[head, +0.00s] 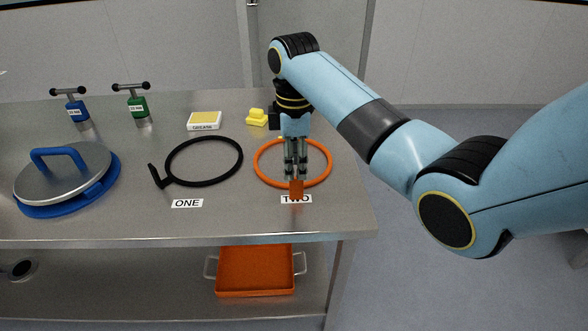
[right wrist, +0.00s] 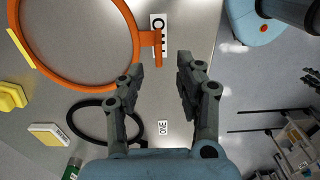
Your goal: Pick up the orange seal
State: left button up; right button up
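The orange seal (head: 257,174) is a flat ring with a short tab (head: 297,188), lying on the bench by the label TWO (head: 303,199). In the right wrist view the seal (right wrist: 135,50) is at the upper left, its tab just ahead of the fingertips. My right gripper (head: 296,177) points down over the near part of the ring, close to the tab. Its fingers (right wrist: 162,62) are apart with nothing between them. I cannot tell its exact height above the bench. My left gripper is not in view.
A black ring (head: 204,183) lies left, by the label ONE (head: 187,203). A grease box (head: 204,121), yellow object (head: 257,118), green (head: 138,106) and blue (head: 77,112) handled tools stand behind. A blue-handled lid (head: 62,175) is far left; an orange tray (head: 256,272) is below.

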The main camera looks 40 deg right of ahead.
aim_at(296, 177)
jog(key=f, duration=0.7)
jog(key=shift+s+d+f, duration=0.1)
jog(key=shift+d, duration=0.1)
jog(key=shift+c, duration=0.2)
grip_shut()
